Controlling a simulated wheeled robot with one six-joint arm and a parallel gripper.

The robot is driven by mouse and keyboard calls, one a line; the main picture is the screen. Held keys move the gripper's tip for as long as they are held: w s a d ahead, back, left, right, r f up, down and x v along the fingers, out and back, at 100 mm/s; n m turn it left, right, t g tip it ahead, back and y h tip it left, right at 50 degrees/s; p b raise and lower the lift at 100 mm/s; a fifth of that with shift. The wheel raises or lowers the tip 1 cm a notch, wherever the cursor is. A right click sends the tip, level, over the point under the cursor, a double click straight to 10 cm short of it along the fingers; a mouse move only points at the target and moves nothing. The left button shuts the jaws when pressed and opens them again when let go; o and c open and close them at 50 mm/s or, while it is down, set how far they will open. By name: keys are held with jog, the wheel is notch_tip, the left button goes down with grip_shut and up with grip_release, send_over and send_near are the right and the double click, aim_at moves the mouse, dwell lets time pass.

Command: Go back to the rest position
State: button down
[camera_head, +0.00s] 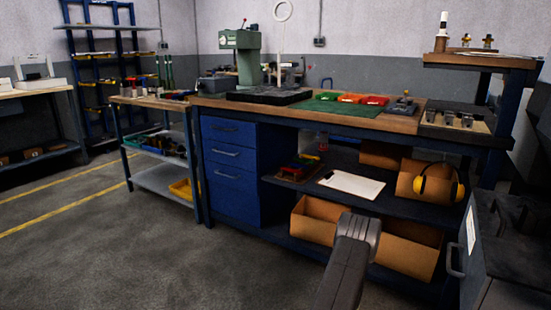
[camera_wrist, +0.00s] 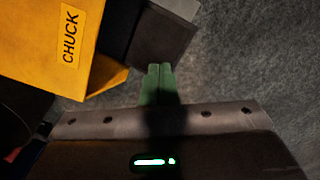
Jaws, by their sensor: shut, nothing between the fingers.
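My gripper (camera_wrist: 160,72) shows in the wrist view as two green fingers side by side, shut, with nothing between them. It points over bare grey floor, close to a yellow bin labelled CHUCK (camera_wrist: 45,35) at the upper left. A dark grey block or panel (camera_wrist: 160,40) lies just beyond the fingertips; I cannot tell whether they touch it. In the head view a grey link of my arm rises at the lower middle, and the gripper's fingers cannot be made out there.
A blue workbench (camera_head: 235,165) with a wooden top carries a green press (camera_head: 241,50) and small red and green trays. Its shelves hold cardboard boxes (camera_head: 405,250), a clipboard (camera_head: 352,184) and yellow earmuffs (camera_head: 439,183). A dark cabinet (camera_head: 505,255) stands at right. Floor at left is clear.

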jog(key=shift+f+b, duration=2.3)
jog(key=shift+f, duration=0.5)
jog(key=shift+r, duration=0.15)
